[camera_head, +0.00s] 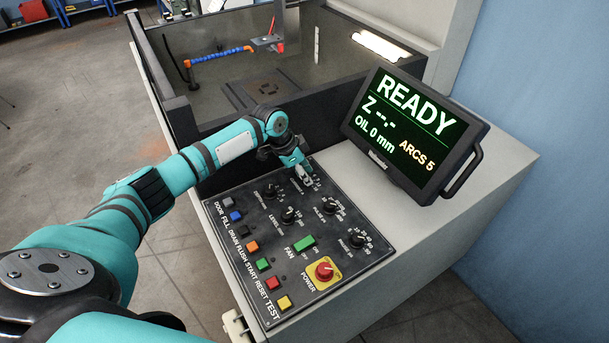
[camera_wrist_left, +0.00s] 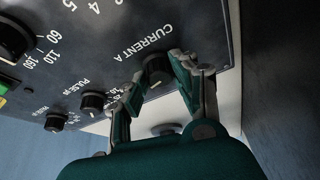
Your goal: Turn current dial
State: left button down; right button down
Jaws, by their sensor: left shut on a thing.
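The current dial (camera_wrist_left: 157,72) is a small dark round knob beside the label "CURRENT A" on the black control panel (camera_head: 255,214). My left gripper (camera_head: 304,178) is at the panel's far corner in the head view, hiding the dial there. In the left wrist view my left gripper's fingers (camera_wrist_left: 156,70) sit on both sides of the dial, shut on it. A light mark shows on the knob; its exact setting cannot be read. My right gripper is not in view.
Other dials, including the pulse dial (camera_wrist_left: 92,102), are close by. Coloured buttons, a green fan switch (camera_head: 305,243) and a red power knob (camera_head: 324,269) are nearer. A screen (camera_head: 413,133) reading "READY" stands right. A walled tank (camera_head: 178,115) is behind.

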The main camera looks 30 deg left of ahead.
pick_arm(q)
jog(key=shift+r, duration=0.1)
dwell(0.4)
jog(key=c, duration=1)
grip_release()
jog(key=shift+c, duration=0.2)
jog(key=v, duration=1.2)
jog(key=shift+w, duration=0.1)
